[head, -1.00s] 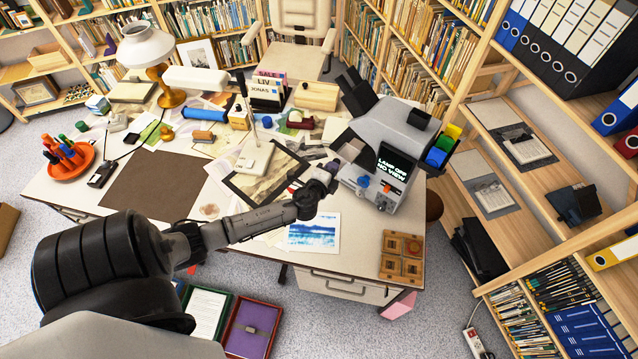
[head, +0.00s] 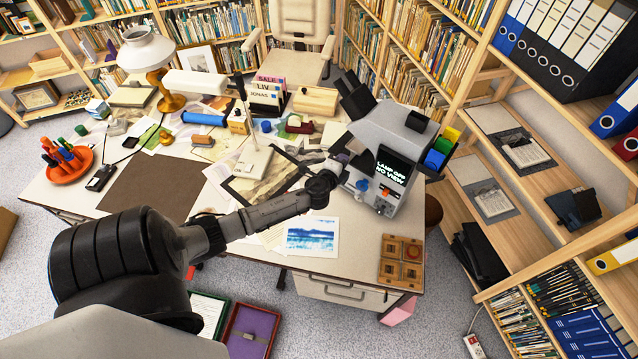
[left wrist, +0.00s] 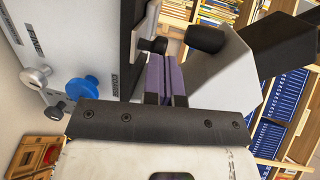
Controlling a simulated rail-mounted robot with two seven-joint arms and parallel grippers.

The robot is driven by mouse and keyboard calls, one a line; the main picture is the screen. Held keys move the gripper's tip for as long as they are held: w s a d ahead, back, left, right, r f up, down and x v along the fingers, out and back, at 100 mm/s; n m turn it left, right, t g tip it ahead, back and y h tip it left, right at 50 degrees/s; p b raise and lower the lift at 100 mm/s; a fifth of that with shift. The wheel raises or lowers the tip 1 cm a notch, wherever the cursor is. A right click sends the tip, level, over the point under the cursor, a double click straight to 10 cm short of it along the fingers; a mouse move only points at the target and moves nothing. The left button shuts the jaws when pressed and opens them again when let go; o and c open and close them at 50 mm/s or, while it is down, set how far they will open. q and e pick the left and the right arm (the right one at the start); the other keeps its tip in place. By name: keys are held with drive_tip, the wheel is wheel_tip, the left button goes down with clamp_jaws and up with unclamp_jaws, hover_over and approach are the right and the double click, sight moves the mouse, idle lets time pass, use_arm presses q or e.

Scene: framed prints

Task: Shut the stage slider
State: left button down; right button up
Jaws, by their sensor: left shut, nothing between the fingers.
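A grey-white microscope (head: 378,208) with a dark screen (head: 393,172) reading "LAMP OFF NO VIEW" stands at the right end of the desk. In the left wrist view, a pale metal plate (left wrist: 141,32) with a black knob (left wrist: 153,45) sits on its side; this looks like the stage slider. My left gripper (head: 338,167) is at the microscope's left side. Its purple fingers, also in the left wrist view (left wrist: 167,62), are shut and empty, right by the knob; I cannot tell whether they touch. The right gripper is not in view.
A blue knob (left wrist: 84,88) and a silver lever (left wrist: 36,78) sit near the fingers. A black eyepiece (left wrist: 205,39) is close on the right. A wooden compartment tray (head: 401,262) and a blue print (head: 311,236) lie at the desk front. A bookshelf (head: 515,200) stands at right.

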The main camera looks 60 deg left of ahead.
use_arm(q)
drive_tip(key=v, duration=1.3)
drive_tip(key=shift+s, duration=0.15)
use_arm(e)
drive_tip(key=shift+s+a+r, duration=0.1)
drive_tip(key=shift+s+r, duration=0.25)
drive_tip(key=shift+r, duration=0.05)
use_arm(q)
drive_tip(key=shift+a, duration=0.1)
drive_tip(key=s+d+n+g+h, duration=0.5)
drive_tip(key=s+d, duration=0.4)
drive_tip(key=d, duration=0.4)
drive_tip(key=s+d+n+g+h, duration=0.45)
drive_tip(key=s+d, duration=0.45)
drive_tip(key=d, duration=0.4)
wheel_tip(320, 180, up, 19)
drive_tip(key=p, duration=2)
drive_tip(key=shift+w+a, duration=0.25)
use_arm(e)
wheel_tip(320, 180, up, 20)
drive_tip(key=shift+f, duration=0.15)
use_arm(q)
drive_tip(key=shift+m, duration=0.25)
